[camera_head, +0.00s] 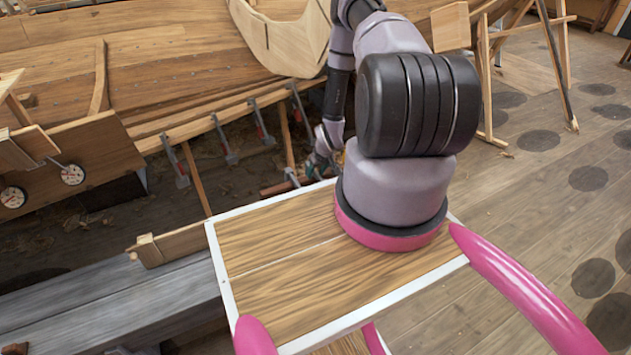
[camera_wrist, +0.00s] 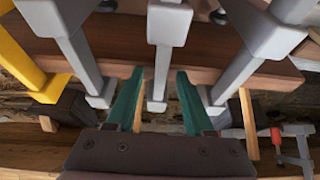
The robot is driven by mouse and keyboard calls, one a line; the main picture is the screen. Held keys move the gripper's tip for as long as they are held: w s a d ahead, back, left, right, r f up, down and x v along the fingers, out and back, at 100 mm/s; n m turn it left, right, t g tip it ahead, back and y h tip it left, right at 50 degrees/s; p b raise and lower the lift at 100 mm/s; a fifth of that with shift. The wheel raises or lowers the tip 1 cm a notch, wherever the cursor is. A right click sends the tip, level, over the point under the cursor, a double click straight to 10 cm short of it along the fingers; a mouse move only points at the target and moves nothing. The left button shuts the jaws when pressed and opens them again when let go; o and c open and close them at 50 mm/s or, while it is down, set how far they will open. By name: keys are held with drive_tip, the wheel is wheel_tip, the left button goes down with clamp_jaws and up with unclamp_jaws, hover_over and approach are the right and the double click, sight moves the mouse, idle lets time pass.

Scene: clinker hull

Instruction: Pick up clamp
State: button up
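In the wrist view, my gripper (camera_wrist: 160,74) is open, its two green fingers spread apart. A grey metal clamp (camera_wrist: 168,24) stands in the middle, and its bar runs down between the two fingers as seen here. Gaps show on both sides of the bar; how deep it lies between the fingers I cannot tell. More grey clamps (camera_wrist: 72,40) (camera_wrist: 262,28) stand to the left and right on a brown board (camera_wrist: 205,62). In the head view, my gripper (camera_head: 322,160) is small and partly hidden beside my arm, near the hull's lower edge.
A yellow clamp (camera_wrist: 30,62) is at the left of the wrist view, and a clamp with a red part (camera_wrist: 278,140) at lower right. In the head view several clamps (camera_head: 228,143) line the hull's plank (camera_head: 150,142). Wooden trestles (camera_head: 487,80) stand right; floor (camera_head: 540,180) is open there.

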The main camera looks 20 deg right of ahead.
clamp_jaws()
idle(1.3)
